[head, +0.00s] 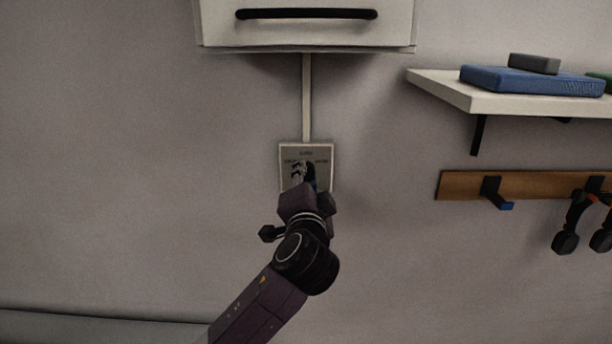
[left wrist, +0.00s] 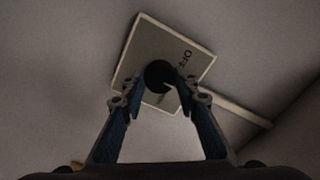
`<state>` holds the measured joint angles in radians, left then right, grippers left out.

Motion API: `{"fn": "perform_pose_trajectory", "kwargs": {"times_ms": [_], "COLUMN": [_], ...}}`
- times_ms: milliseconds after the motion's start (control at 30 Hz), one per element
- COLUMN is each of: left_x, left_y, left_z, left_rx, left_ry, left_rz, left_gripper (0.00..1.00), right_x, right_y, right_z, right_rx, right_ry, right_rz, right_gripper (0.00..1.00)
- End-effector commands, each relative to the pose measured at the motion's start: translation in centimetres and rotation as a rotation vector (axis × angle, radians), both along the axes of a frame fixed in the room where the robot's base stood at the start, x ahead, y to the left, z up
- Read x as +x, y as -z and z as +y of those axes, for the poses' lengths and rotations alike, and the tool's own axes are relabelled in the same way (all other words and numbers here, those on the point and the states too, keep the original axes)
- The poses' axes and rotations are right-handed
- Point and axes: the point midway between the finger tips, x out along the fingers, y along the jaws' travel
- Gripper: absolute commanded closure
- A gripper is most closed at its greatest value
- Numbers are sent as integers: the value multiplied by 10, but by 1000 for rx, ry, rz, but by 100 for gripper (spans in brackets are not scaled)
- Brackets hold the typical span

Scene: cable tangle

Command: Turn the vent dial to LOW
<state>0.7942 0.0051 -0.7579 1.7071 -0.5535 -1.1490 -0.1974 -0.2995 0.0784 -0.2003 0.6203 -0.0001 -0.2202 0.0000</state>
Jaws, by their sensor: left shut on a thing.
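The vent dial (left wrist: 159,75) is a round black knob on a pale square plate (left wrist: 140,45), seen in the left wrist view. Dark lettering that looks like OFF stands on the plate beside the knob. In the head view the plate (head: 325,172) is on the wall, with small labels too blurred to read surely. My left gripper (head: 305,173) covers the dial there. In the left wrist view my left gripper (left wrist: 158,94) has its two fingers on either side of the dial, shut on it. A light mark shows near the knob; I cannot tell which setting it points to. My right gripper is not in view.
A white cabinet (head: 225,30) with a black handle hangs above the plate, joined by a pale strip (head: 306,100). At right, a shelf (head: 440,90) holds a blue box (head: 530,82). Below it is a wooden hook rail (head: 460,186) with headphones (head: 566,240). The wall at left is bare.

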Motion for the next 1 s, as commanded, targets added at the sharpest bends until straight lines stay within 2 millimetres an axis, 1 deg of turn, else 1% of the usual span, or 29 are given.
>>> {"fn": "perform_pose_trajectory", "kwargs": {"times_ms": [400, 433, 500, 600, 767, 867, 1000], "left_x": [0, 0, 0, 0, 0, -1, -9], "left_y": [1, 1, 1, 1, 0, 0, 1], "left_z": [-1, -1, -1, -1, 0, 0, -1], "left_rx": [7, 7, 6, 6, 6, 6, 5], "left_ry": [1, 2, 1, 1, 1, 1, 1], "left_rz": [2, 1, 2, 1, 1, 0, 0], "left_gripper": [96, 70, 63, 54, 54, 54, 54], "right_x": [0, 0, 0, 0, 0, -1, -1], "right_y": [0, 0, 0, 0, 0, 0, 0], "right_z": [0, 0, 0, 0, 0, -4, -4], "right_rx": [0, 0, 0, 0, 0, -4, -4], "right_ry": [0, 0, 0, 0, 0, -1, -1], "right_rz": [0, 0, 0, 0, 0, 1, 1], "right_gripper": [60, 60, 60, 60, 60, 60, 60]}}
